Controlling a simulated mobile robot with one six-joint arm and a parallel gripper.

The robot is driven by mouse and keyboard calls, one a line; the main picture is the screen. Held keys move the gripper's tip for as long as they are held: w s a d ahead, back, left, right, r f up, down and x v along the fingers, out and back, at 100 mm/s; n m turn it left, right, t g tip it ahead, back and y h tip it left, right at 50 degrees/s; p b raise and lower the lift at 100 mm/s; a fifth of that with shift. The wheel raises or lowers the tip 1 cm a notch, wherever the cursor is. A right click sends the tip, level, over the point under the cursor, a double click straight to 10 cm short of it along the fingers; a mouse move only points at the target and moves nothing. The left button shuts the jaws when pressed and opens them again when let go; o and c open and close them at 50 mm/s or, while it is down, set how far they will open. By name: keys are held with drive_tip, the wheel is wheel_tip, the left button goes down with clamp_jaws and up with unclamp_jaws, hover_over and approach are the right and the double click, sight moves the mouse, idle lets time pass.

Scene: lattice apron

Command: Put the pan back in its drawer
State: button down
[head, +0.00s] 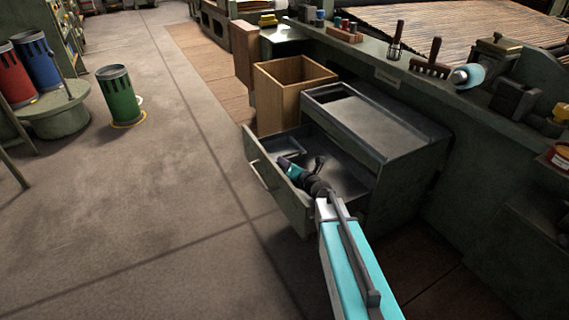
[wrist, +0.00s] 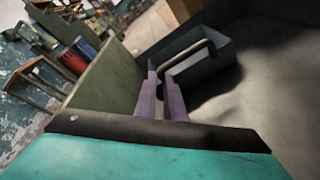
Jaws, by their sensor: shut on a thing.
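The pan (head: 284,147) is a small dark grey rectangular tray with a bar handle. It is inside the open drawer (head: 268,172), at its far left end; I cannot tell whether it touches the floor. My gripper (head: 283,161) reaches down into the drawer beside the pan. In the wrist view, my gripper's purple fingers (wrist: 161,76) are shut on the near end of the handle of the pan (wrist: 204,68). The drawer's green front wall (wrist: 105,88) stands close on the left there. My arm hides part of the drawer's near side.
The drawer's cabinet (head: 375,125) stands to the right, against a long green counter (head: 440,85) with brushes and small tools. An open wooden box (head: 290,95) stands just behind. A green bin (head: 118,95) stands on the floor left. The floor between is clear.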

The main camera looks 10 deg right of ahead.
drive_tip(key=shift+f, duration=0.2)
drive_tip(key=c, duration=1.8)
unclamp_jaws()
drive_tip(key=shift+o, duration=0.2)
drive_tip(key=shift+s, duration=0.15)
drive_tip(key=shift+p+v, duration=0.9)
drive_tip(key=shift+v, duration=2.75)
drive_tip(key=shift+r, duration=0.15)
